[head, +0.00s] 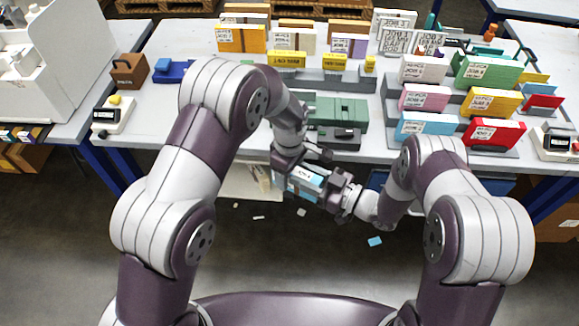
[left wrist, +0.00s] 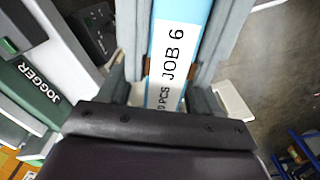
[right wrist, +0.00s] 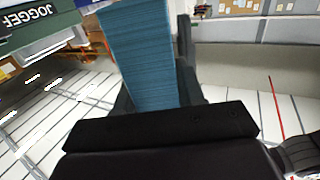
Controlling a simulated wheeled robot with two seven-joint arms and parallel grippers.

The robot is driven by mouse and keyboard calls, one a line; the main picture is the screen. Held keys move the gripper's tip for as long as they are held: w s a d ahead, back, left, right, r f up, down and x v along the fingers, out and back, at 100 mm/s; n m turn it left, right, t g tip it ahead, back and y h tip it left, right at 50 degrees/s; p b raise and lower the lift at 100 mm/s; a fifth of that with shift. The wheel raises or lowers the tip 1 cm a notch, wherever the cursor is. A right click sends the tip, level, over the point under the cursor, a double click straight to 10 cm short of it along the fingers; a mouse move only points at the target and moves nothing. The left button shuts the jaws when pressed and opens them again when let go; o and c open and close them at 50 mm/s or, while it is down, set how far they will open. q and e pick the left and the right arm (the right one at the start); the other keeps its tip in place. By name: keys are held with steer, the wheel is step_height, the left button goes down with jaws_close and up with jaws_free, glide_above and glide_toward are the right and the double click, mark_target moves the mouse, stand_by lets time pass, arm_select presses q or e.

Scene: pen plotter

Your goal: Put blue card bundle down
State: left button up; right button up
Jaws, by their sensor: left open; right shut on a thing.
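The blue card bundle (head: 303,183) is in the air in front of the table's near edge, between my two grippers. Its white label reads JOB 6 in the left wrist view (left wrist: 168,65). My right gripper (head: 328,190) is shut on the bundle; the right wrist view shows the blue card edges (right wrist: 140,60) between its fingers. My left gripper (head: 285,168) is open, with its fingers on either side of the bundle. Whether they touch it cannot be told.
The green jogger (head: 340,108) stands on the table behind the grippers. A stepped rack at the right holds several coloured bundles, including a light blue one (head: 427,124). More labelled bundles stand at the back. A white bin (head: 244,182) is below the table edge. Scraps lie on the floor.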

arm_select(q)
steer(key=c, duration=1.1)
jaws_close()
arm_select(e)
steer(key=o, duration=1.2)
